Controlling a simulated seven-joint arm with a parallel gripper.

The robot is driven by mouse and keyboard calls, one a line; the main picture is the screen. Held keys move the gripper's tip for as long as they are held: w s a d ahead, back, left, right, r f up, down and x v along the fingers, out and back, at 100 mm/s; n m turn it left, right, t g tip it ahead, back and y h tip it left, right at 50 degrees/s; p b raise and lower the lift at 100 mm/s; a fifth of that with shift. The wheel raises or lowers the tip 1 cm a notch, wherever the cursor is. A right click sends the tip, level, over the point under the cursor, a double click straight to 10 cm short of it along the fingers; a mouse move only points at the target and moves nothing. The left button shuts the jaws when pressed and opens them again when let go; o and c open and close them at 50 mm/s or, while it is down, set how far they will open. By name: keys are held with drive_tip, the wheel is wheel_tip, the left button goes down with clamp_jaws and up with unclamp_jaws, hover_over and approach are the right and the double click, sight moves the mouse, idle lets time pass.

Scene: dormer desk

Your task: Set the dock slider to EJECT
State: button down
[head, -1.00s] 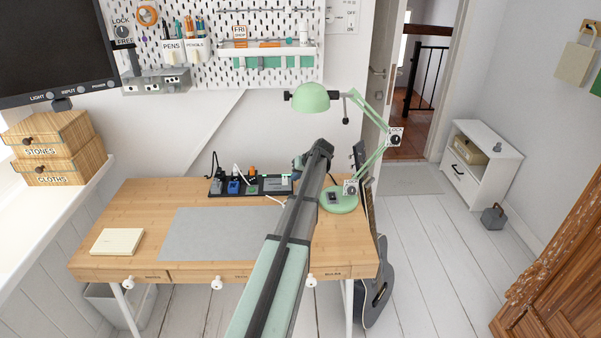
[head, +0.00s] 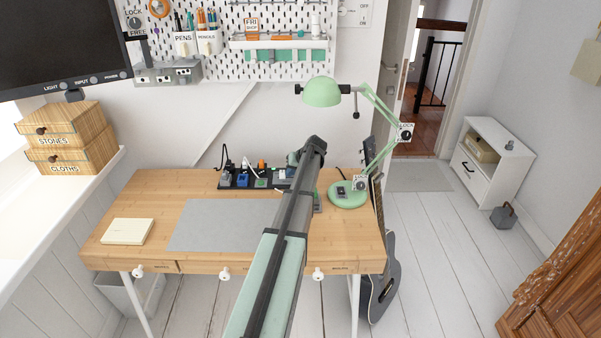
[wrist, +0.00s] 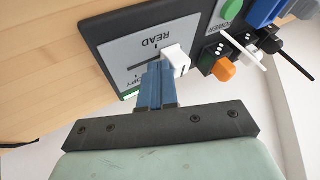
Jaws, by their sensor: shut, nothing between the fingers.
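The dock's grey plate (wrist: 130,50) shows upside down in the wrist view, set in a black strip. It has a dark slot and the word READ; another label by my fingers is partly covered, and I cannot read EJECT anywhere. The white slider knob (wrist: 177,58) stands by the slot's right end in that picture. My gripper (wrist: 158,70) has its blue fingers shut and empty, with the tips right beside the knob; I cannot tell whether they touch it. In the head view my arm hides most of the dock (head: 282,174).
The black strip (wrist: 112,22) also carries plugs and cables, with an orange plug (wrist: 223,69) close to the knob. A green lamp (head: 347,193) stands right of my arm. A grey mat (head: 215,225) and pale notepad (head: 127,231) lie on the desk's open left part.

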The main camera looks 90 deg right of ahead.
drive_tip(key=shift+w, duration=1)
drive_tip(key=v, duration=1)
drive_tip(key=shift+s, duration=0.25)
